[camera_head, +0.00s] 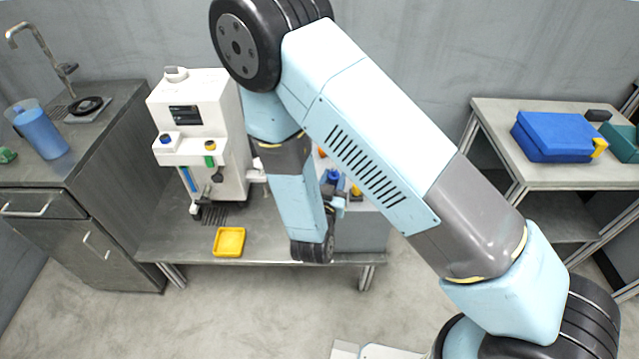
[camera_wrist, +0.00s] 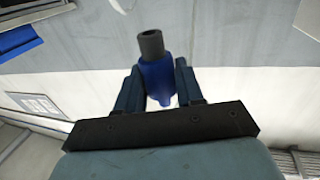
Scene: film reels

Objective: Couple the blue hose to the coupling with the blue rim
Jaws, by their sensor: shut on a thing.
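My gripper (camera_wrist: 158,78) is shut on a blue hose end (camera_wrist: 157,90) with a dark grey tube tip, seen in the wrist view. The tip points away from the palm. In the head view my arm hides most of the gripper; a blue piece (camera_head: 333,177) shows beside the forearm, right of the white machine (camera_head: 195,105). A small round fitting with a blue rim (camera_head: 166,140) is on the machine's front ledge, left of one with a yellow rim (camera_head: 210,146). The held hose end is apart from the blue-rimmed fitting. The rest of the hose is hidden.
A yellow tray (camera_head: 229,242) lies on the metal bench (camera_head: 165,240) before the machine. Orange and yellow pieces show partly behind my arm. A blue jug (camera_head: 42,135) stands on the left counter; a blue case (camera_head: 558,137) lies on the right table.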

